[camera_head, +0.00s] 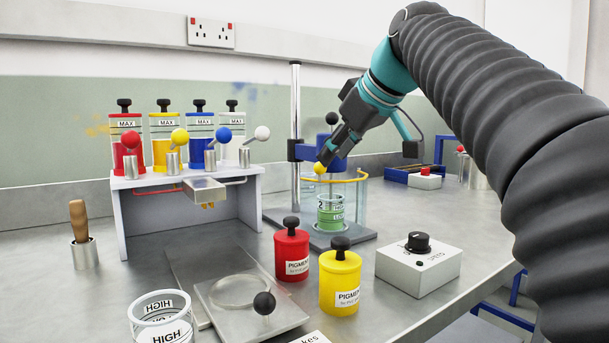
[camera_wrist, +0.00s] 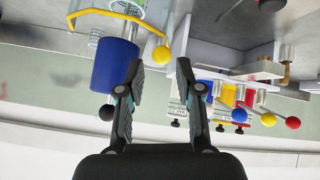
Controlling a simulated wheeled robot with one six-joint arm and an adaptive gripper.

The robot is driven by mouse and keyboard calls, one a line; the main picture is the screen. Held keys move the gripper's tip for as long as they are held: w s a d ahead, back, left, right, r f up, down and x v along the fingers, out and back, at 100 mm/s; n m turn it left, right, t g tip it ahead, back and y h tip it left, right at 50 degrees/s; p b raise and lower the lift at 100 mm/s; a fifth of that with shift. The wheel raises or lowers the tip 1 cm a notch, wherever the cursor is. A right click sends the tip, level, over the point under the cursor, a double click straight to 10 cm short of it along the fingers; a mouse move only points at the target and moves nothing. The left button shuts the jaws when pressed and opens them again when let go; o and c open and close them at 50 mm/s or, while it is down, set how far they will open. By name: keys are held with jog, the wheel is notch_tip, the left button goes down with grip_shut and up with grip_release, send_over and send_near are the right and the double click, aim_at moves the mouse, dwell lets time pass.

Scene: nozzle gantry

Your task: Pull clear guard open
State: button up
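The clear guard (camera_head: 361,205) is a transparent curved wall with a yellow rim on the mixer stand. A yellow ball knob (camera_head: 319,168) sits at the left end of the rim. A beaker of green liquid (camera_head: 330,218) stands behind the guard. My gripper (camera_head: 326,156) points down just above the knob. In the wrist view my gripper (camera_wrist: 160,68) has its fingers apart with nothing between them. There the yellow knob (camera_wrist: 161,55) shows just past the fingertips, between their lines, and the yellow rim (camera_wrist: 122,14) runs off to its left. Contact cannot be told.
The mixer's blue head (camera_wrist: 115,65) is close beside the left finger. A chrome post (camera_head: 296,110) stands left of my gripper. A dispenser rack (camera_head: 245,190) with coloured levers is further left. Red (camera_head: 291,252) and yellow (camera_head: 340,280) pigment pots and a dial box (camera_head: 420,270) stand in front.

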aim_at(320, 171)
jog(key=shift+b+x, duration=0.4)
jog(key=shift+x, duration=2.6)
jog(key=shift+s+a, duration=0.1)
jog(key=shift+a, duration=0.1)
